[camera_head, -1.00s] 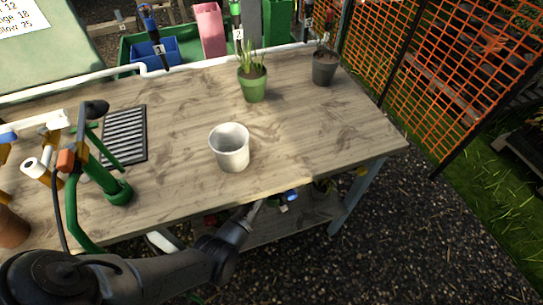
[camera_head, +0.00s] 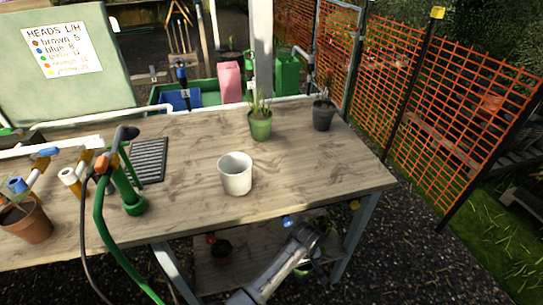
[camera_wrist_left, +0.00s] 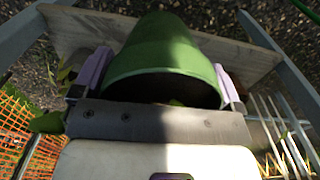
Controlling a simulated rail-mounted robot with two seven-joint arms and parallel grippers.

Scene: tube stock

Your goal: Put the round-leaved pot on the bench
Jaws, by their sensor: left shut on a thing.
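A green pot (camera_wrist_left: 160,50) fills the middle of the left wrist view, and my left gripper (camera_wrist_left: 160,78) is shut on it, with a pale purple finger on each side. Green leaves (camera_wrist_left: 48,122) show at the left there; their shape is hard to tell. In the head view my left gripper (camera_head: 308,236) is under the front edge of the bench (camera_head: 310,165), near the right end of its lower shelf (camera_head: 245,255). The held pot is mostly hidden there. My right gripper is not in view.
On the bench top stand a white pot (camera_head: 235,174), a green pot with upright leaves (camera_head: 260,125), a dark pot (camera_head: 323,115), a slatted black tray (camera_head: 149,160) and a green stand with a hose (camera_head: 133,204). A terracotta pot (camera_head: 27,223) is at left. The front right top is clear.

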